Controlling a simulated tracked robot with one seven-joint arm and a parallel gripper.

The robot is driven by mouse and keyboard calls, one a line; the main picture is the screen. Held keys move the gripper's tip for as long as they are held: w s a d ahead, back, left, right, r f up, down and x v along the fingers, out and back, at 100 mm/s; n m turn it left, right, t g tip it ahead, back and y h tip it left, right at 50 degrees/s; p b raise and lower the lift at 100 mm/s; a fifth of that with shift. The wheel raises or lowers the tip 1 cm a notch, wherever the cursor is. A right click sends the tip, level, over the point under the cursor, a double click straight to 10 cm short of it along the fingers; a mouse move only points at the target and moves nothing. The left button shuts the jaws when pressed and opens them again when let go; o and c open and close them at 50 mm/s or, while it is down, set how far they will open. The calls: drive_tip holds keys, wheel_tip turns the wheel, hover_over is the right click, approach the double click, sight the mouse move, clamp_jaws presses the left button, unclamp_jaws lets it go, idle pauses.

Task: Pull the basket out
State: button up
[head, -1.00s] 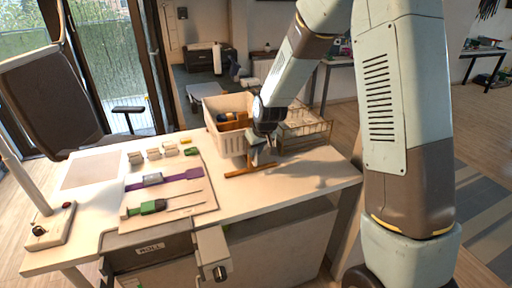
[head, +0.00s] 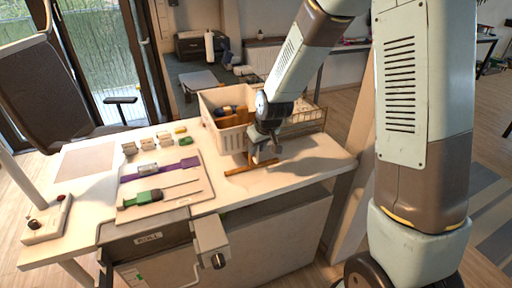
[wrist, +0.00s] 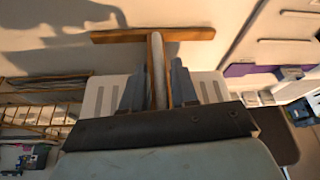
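A cream slotted basket (head: 232,142) stands at the back of the table, with a dark-and-orange item inside it. A wire basket (head: 310,118) stands to its right, partly hidden by my arm. A wooden T-shaped piece has its crossbar (head: 252,170) low over or on the tabletop in front of the cream basket. My gripper (wrist: 158,85) points down there, one finger on each side of the T's stem (wrist: 157,60). The gaps beside the stem look very thin, and I cannot tell whether the fingers touch it. The cream basket shows behind the fingers in the wrist view (wrist: 103,95).
A board (head: 190,208) holds a green-handled screwdriver (head: 142,200) and a purple strap (head: 180,167). Several small blocks (head: 147,144) lie behind it. A switch box (head: 46,218) sits at the table's left. The tabletop right of the T is clear.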

drive_tip(key=shift+o, duration=0.7)
drive_tip(key=shift+r, duration=0.1)
drive_tip(key=shift+s+d+r, duration=0.1)
drive_tip(key=shift+r, duration=0.35)
drive_tip(key=v, duration=1.2)
drive_tip(key=shift+s+r, duration=0.15)
drive_tip(key=shift+r, duration=0.15)
drive_tip(key=shift+d, duration=0.15)
drive_tip(key=s+d+r+m+t+h, duration=0.1)
drive_tip(key=s+d+r+m, duration=0.2)
drive_tip(key=s+d+r, duration=0.3)
drive_tip(key=s+d+r+m+h, duration=0.1)
drive_tip(key=s+d+r+m, duration=0.2)
drive_tip(key=s+d+r, duration=0.4)
drive_tip(key=s+d, duration=0.4)
drive_tip(key=s, duration=0.5)
drive_tip(key=shift+d+r+t, duration=0.2)
drive_tip(key=shift+d+t, duration=0.1)
drive_tip(key=shift+t, duration=0.1)
